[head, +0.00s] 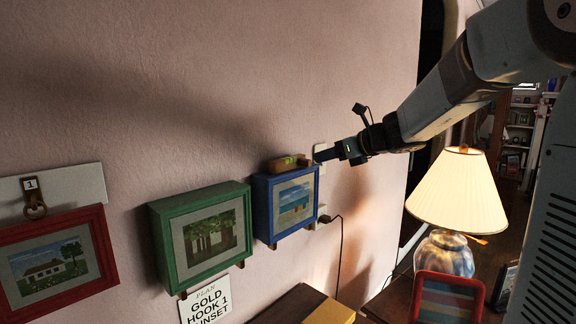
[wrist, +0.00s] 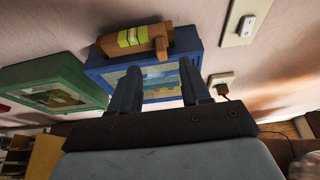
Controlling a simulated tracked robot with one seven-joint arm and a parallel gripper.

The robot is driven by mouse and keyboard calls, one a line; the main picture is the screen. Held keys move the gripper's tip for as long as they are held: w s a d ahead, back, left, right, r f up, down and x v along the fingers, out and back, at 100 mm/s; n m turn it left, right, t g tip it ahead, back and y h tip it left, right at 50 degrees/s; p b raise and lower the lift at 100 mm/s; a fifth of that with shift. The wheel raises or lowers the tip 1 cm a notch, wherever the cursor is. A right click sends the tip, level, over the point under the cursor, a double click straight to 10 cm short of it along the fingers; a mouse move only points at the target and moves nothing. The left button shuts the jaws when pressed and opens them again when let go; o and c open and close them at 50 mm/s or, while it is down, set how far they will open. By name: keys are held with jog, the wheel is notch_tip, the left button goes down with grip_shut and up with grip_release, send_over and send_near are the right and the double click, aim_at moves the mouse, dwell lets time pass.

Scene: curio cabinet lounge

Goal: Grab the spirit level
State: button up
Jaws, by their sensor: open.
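The spirit level (head: 289,163) is a small brown block lying on top of the blue picture frame (head: 262,208) on the wall. The wrist view shows the spirit level (wrist: 128,42) with its yellow-green vial, above the fingers in the picture. My gripper (head: 322,156) is just right of the level in the head view. In the wrist view my gripper (wrist: 160,78) is open, its two fingers in front of the blue frame (wrist: 205,58) with nothing between them. The level is not between the fingers.
A green frame (head: 160,243) and a red frame (head: 95,250) hang to the left. A lamp (head: 458,190) and a small red frame (head: 422,285) stand at the right. A light switch (wrist: 248,25) and a plugged socket (wrist: 221,80) are right of the blue frame.

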aim_at(310, 160)
jog(key=shift+x, duration=3.1)
jog(key=shift+d, duration=0.1)
grip_shut()
